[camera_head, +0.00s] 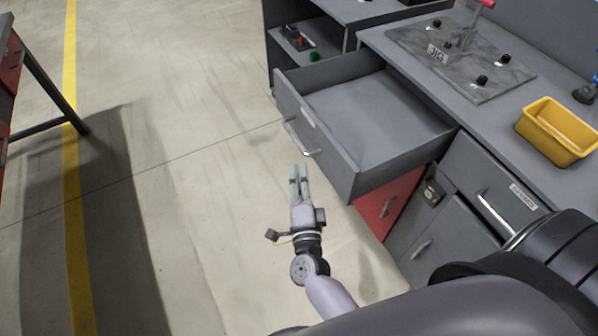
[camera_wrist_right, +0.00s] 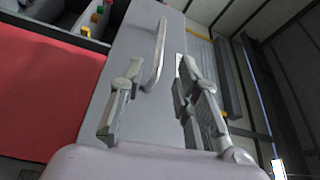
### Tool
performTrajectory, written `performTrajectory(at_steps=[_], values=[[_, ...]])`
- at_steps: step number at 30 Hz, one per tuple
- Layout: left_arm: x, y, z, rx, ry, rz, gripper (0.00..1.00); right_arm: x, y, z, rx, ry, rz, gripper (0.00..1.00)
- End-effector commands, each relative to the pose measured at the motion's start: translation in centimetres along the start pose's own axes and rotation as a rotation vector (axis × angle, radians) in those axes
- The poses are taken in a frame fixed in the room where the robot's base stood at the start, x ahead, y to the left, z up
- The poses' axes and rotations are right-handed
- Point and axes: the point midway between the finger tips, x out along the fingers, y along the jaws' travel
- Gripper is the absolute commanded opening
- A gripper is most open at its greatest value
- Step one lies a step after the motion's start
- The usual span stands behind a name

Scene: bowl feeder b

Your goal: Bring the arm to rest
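My right gripper (camera_head: 298,168) is in the middle of the head view, in front of the pulled-out grey drawer (camera_head: 340,168). Its two fingers stand apart with nothing between them. In the right wrist view the open fingers (camera_wrist_right: 159,66) frame the drawer's bar handle (camera_wrist_right: 158,55), which looks to lie beyond the fingertips. In the head view the handle (camera_head: 300,137) shows just above the fingertips, and the gripper looks apart from it. The drawer is open and looks empty inside. My left gripper is not in view.
The grey workbench (camera_head: 400,38) carries a jig plate (camera_head: 500,75) and a yellow bin (camera_head: 556,132). A red panel (camera_head: 388,203) lies under the drawer. A closed drawer (camera_head: 490,190) is at the right. The floor (camera_head: 180,150) to the left is clear up to the yellow line (camera_head: 72,180).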

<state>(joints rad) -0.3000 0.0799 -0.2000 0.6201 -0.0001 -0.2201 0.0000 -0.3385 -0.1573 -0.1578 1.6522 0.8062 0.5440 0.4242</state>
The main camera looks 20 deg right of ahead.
Motion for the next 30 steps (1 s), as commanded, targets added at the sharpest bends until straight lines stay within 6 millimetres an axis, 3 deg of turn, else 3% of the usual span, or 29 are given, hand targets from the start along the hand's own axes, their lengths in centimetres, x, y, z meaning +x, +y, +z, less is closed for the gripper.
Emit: performTrajectory(at_steps=[11, 14, 17, 20, 25, 30], values=[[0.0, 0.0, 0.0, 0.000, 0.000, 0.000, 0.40, 0.0, 0.1, 0.1, -0.002, -0.002, 0.001, 0.30], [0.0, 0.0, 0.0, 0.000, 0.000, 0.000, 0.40, -0.3, 1.3, 0.8, -0.042, -0.036, 0.020, 0.30], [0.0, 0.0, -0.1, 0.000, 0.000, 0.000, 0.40, -1.4, 4.8, 2.8, -0.159, -0.134, 0.070, 0.30], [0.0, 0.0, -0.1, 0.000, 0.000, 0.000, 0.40, -3.9, 10.6, 5.2, -0.340, -0.293, 0.148, 0.30], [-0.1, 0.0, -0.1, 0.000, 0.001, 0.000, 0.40, -10.7, 21.7, 7.3, -0.667, -0.602, 0.293, 0.30], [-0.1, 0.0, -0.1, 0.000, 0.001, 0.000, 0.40, -19.2, 31.4, 5.5, -0.953, -0.908, 0.430, 0.30]])
